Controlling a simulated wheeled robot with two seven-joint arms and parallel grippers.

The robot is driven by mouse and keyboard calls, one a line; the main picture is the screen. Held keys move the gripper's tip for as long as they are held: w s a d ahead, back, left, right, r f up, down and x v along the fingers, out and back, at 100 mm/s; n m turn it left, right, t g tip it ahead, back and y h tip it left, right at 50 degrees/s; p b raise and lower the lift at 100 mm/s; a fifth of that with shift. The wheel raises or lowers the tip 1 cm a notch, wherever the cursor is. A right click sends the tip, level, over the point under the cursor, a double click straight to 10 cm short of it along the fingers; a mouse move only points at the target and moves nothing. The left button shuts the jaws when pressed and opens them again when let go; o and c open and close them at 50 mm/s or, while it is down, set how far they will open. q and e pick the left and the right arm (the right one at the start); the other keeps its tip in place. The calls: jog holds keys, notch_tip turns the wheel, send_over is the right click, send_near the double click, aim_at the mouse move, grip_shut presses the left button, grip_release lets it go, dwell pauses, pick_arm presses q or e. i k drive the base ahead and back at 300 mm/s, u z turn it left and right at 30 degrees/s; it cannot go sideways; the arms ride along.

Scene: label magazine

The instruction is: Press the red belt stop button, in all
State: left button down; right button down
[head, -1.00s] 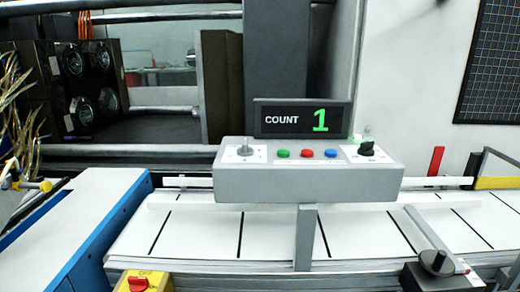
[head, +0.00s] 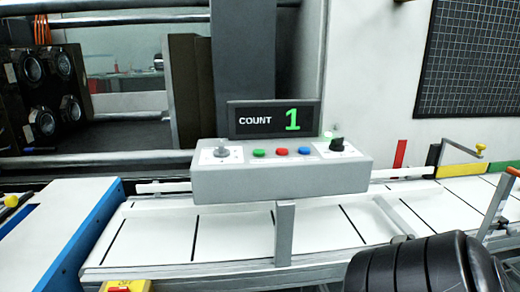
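The red button (head: 282,151) sits on the sloped top of a grey control box (head: 270,183), between a green button (head: 259,153) and a blue button (head: 305,150). A toggle lever (head: 222,149) is at the box's left and a black rotary knob (head: 338,144) at its right. A display (head: 287,118) behind the box reads COUNT 1 in white and green. A black rounded part, probably of my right arm, fills the lower right. Neither gripper's fingers can be seen.
A blue-edged white table (head: 50,230) is at left. A yellow box with a red switch (head: 128,286) is at the bottom edge. A crank with a yellow knob (head: 481,149) stands at right.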

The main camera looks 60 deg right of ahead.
aim_at(281, 151)
jog(key=k, duration=0.8)
jog(key=z, duration=1.05)
jog(key=i, duration=0.5)
jog(key=z, duration=0.1)
